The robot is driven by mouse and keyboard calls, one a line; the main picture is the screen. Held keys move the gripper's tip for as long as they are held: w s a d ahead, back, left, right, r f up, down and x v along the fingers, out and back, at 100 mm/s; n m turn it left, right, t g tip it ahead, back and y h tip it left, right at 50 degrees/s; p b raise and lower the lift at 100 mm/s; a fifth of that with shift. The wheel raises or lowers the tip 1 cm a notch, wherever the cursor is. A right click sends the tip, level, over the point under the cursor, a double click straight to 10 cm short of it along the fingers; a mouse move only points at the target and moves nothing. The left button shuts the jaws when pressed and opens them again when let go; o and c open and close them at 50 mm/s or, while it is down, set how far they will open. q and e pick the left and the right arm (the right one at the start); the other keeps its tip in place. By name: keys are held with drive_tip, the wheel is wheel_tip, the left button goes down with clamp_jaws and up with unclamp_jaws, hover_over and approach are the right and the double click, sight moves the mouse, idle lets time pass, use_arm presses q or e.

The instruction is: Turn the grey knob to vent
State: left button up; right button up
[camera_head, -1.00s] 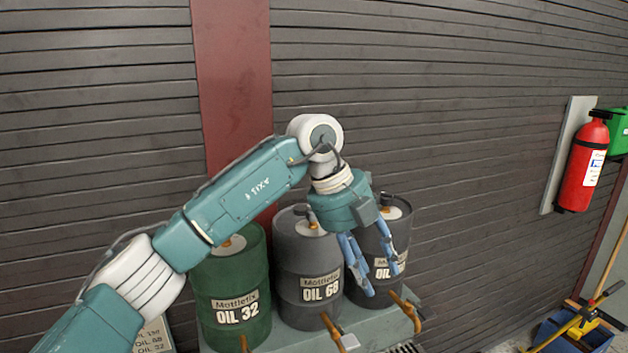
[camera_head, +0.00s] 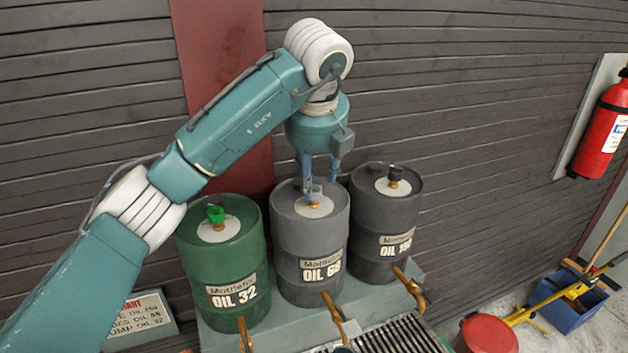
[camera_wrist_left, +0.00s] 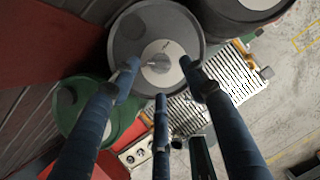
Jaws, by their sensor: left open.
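The grey knob (camera_head: 315,192) sits on the pale round plate on top of the dark grey OIL 68 drum (camera_head: 290,240). In the left wrist view the knob (camera_wrist_left: 160,63) shows near the middle of the drum lid (camera_wrist_left: 128,35). My left gripper (camera_head: 319,178) points down over this lid, its fingers open around the knob in the picture. In the left wrist view the fingers (camera_wrist_left: 160,80) are spread, with the knob between the two upper tips. Whether any finger touches the knob I cannot tell. My right gripper is not in view.
The green OIL 32 drum (camera_head: 200,265) with a green knob (camera_head: 216,213) stands left. Another grey drum (camera_head: 365,225) with a black knob (camera_head: 394,174) stands right. Brass taps stick out in front. A fire extinguisher (camera_head: 600,125) hangs at far right.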

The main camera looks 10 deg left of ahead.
sight(313, 188)
use_arm(q)
drive_tip(key=p+x, duration=0.1)
drive_tip(key=x, duration=0.3)
drive_tip(key=shift+r, duration=0.1)
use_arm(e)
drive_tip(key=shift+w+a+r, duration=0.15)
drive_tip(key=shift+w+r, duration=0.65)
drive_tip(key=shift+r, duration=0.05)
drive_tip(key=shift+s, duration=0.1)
use_arm(q)
drive_tip(key=shift+c, duration=1)
drive_tip(key=c, duration=0.8)
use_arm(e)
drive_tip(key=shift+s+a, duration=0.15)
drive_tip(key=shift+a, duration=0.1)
